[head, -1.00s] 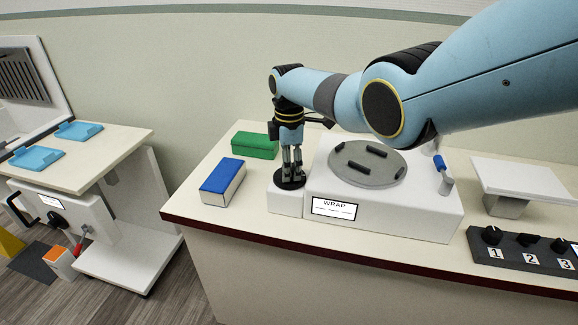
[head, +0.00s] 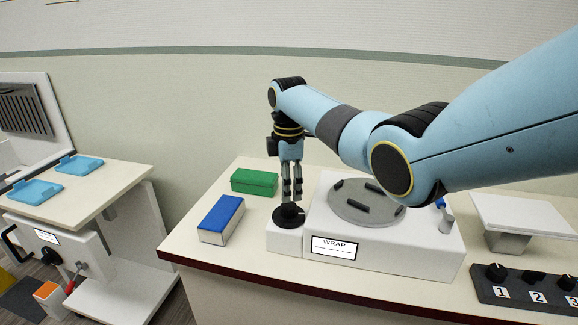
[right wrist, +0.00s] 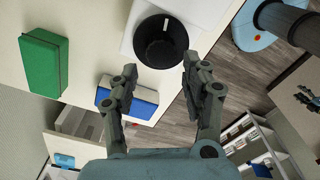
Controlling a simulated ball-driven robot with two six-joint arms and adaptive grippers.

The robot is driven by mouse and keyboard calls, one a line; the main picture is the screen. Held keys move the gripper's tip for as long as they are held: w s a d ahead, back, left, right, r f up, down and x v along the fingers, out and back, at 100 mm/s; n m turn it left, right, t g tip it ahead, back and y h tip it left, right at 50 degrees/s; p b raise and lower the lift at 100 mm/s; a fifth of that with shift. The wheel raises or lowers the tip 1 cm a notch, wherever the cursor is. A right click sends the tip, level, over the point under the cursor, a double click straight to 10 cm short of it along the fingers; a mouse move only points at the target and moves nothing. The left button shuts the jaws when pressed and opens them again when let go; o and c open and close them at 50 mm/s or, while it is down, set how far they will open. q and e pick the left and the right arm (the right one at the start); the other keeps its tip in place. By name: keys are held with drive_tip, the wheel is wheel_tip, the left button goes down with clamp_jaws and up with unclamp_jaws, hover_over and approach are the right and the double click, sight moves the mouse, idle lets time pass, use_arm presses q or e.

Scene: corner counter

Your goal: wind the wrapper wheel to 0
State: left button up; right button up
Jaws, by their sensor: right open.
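The wrapper wheel is a black round knob (head: 289,215) on a low white block at the left end of the WRAP machine (head: 400,250). In the right wrist view the wheel (right wrist: 160,42) shows a short light mark near its far edge. My right gripper (head: 292,197) points down just above the wheel, its fingers apart with nothing between them. In the right wrist view the open fingers (right wrist: 160,66) stand either side of the wheel's near edge, apart from it. The small print on the WRAP label (head: 334,248) is too small to read. My left gripper is out of view.
A blue-topped box (head: 221,218) and a green box (head: 254,181) stand left of the wheel. The grey turntable (head: 352,207) with dark bars is to the right. A panel of numbered knobs (head: 520,292) lies at the far right. A separate cart (head: 90,195) stands at left.

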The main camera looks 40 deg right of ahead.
sight(289, 205)
wheel_tip(289, 205, up, 6)
drive_tip(key=shift+r, duration=0.2)
idle(0.4)
